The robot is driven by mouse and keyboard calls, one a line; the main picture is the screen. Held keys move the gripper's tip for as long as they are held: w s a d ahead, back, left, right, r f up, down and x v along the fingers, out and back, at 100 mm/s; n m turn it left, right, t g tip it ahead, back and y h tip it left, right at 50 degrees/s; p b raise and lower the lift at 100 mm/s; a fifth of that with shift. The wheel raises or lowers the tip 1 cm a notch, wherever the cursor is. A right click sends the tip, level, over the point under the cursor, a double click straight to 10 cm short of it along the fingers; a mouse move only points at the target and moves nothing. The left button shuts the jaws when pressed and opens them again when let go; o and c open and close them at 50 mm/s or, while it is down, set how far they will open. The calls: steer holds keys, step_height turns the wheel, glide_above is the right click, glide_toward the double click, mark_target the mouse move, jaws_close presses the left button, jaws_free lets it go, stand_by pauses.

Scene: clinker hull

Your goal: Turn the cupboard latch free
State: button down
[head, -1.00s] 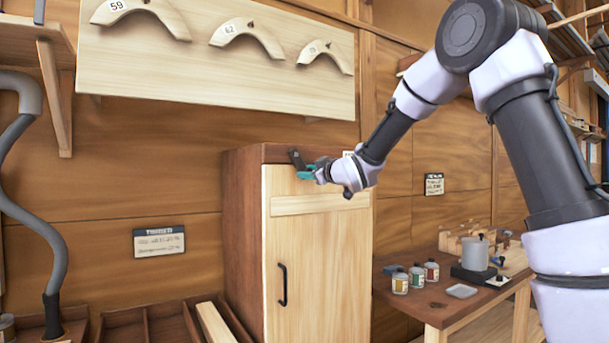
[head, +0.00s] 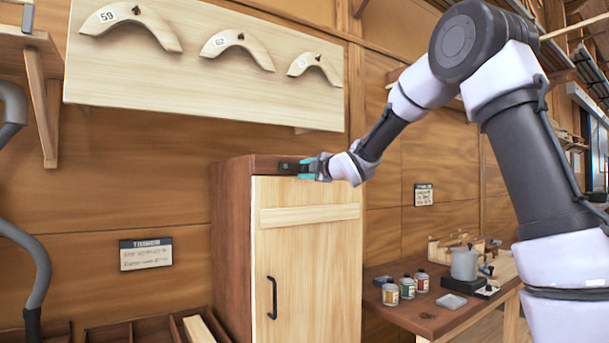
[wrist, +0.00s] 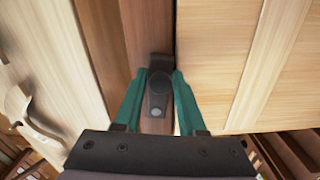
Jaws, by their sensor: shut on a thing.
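The cupboard (head: 232,240) stands in the middle of the head view, with a brown carcass and a pale door (head: 312,270). The dark latch (head: 288,167) sits on the cupboard's top front rail, above the door. It lies level along the rail, clear of the door's face as far as I can see. In the wrist view the latch (wrist: 159,92) is between the teal fingers, over the brown rail and beside the pale door (wrist: 245,70). My gripper (head: 304,169) is shut on the latch; its fingers partly hide it in the head view. The door looks shut.
A black handle (head: 272,298) is on the door. A bench (head: 432,322) with jars and a grey pot (head: 464,264) stands to the right. A pattern board (head: 200,85) hangs above the cupboard. A grey hose (head: 30,240) hangs at the left.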

steer(key=shift+r+n, duration=0.35)
steer(key=shift+n, duration=0.55)
steer(key=c, duration=0.6)
jaws_free()
steer(key=shift+c, duration=0.2)
steer(key=shift+r, duration=0.1)
steer(key=v, duration=1.1)
steer(key=shift+w, duration=0.1)
